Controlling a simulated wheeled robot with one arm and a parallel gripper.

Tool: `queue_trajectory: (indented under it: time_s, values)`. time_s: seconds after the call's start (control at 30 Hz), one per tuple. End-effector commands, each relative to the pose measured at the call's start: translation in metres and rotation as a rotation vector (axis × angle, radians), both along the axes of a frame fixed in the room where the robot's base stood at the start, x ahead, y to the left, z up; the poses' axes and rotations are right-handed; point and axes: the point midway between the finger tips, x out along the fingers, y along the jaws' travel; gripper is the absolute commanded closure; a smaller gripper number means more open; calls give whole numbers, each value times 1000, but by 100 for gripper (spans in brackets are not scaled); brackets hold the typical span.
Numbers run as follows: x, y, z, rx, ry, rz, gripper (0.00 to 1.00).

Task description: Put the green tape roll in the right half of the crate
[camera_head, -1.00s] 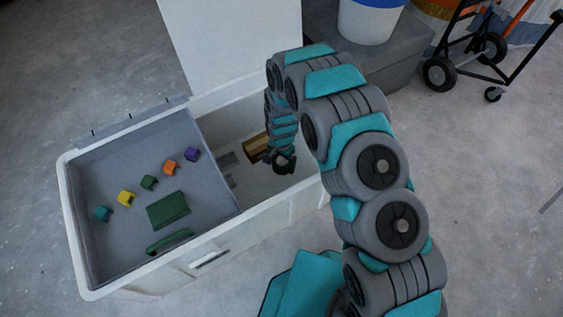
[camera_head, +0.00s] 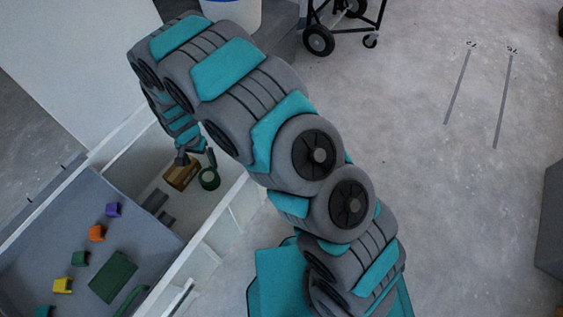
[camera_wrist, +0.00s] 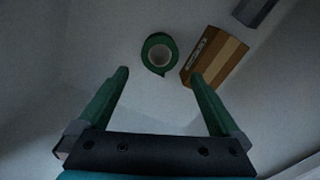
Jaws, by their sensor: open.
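The green tape roll (camera_head: 210,187) lies flat on the pale floor of the crate's open right half, beside a brown box. In the wrist view the roll (camera_wrist: 170,46) sits beyond my fingertips, roughly centred between them, with a gap to each finger. My gripper (camera_head: 196,157) is open and empty over the right half; its two green fingers (camera_wrist: 159,74) stand apart in the wrist view. The pale crate (camera_head: 240,203) has a grey tray-like panel (camera_head: 150,245) over its left half. My arm hides part of the crate's far right side.
The brown box (camera_head: 183,173) and dark grey pieces (camera_head: 155,201) lie in the right half. Several coloured blocks and a green slab (camera_head: 113,277) rest on the grey panel. A white upright panel (camera_head: 85,60) stands behind; a hand truck (camera_head: 319,40) stands at the back.

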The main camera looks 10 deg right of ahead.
Motion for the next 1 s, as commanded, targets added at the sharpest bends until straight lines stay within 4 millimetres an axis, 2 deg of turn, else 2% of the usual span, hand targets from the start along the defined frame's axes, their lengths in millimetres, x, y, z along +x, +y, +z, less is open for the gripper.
queue_trajectory:
  time_s: [0.13, 0.23, 0.4, 0.57, 0.77, 1.0]
  values:
    - [1, -3, 4, -1, 0, 1, 0]
    - [3, -16, 19, -4, 4, 7, 0]
    - [6, -60, 74, -9, 8, 31, 0]
    - [-5, -110, 126, -17, 26, 61, 0]
    - [-33, -169, 182, -22, 49, 101, 0]
    - [-84, -231, 238, -17, 78, 151, 0]
